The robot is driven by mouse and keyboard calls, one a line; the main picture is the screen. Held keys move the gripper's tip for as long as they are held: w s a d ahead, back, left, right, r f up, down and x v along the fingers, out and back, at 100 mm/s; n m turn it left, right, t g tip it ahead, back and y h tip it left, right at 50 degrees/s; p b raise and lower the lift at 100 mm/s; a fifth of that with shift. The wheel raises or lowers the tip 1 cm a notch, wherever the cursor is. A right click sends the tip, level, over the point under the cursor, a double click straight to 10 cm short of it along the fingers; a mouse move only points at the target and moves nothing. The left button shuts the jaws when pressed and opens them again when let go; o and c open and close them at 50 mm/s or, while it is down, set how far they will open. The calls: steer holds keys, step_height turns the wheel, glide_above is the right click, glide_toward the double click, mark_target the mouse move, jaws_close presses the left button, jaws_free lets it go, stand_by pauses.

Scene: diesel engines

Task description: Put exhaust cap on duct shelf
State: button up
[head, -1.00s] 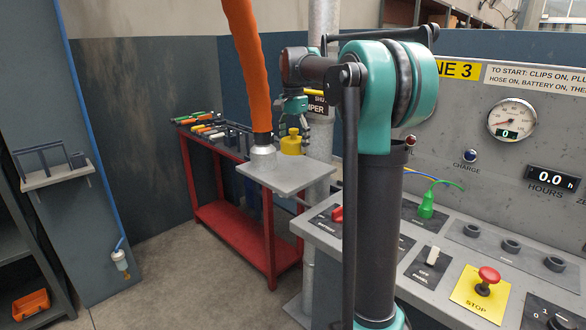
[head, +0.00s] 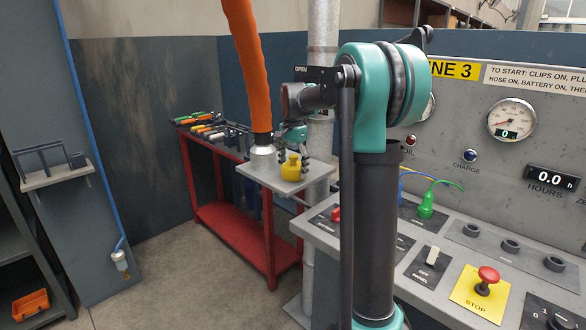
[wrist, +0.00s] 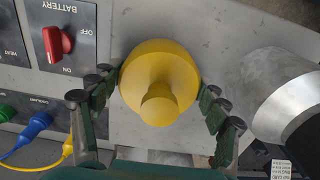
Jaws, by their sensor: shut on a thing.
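The exhaust cap is yellow with a round knob; it shows in the head view (head: 291,168) and from above in the wrist view (wrist: 160,82). My gripper (head: 296,150) is around it, with fingers on both sides in the wrist view (wrist: 158,105), shut on the cap. The duct shelf (head: 270,183) is a small grey plate. The cap is over the shelf's right part, close to its surface; I cannot tell whether it touches. It looks upright.
A silver duct end (head: 263,157) under an orange hose (head: 246,60) stands on the shelf, left of the cap. A red tool bench (head: 235,218) is behind. The control panel with a red battery switch (wrist: 57,43) lies close to the gripper.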

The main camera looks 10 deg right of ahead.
mark_target(293, 156)
steer(key=shift+f, duration=0.1)
steer(key=o, duration=1.2)
steer(key=shift+c, duration=0.2)
step_height(293, 156, up, 12)
steer(key=shift+r, duration=0.15)
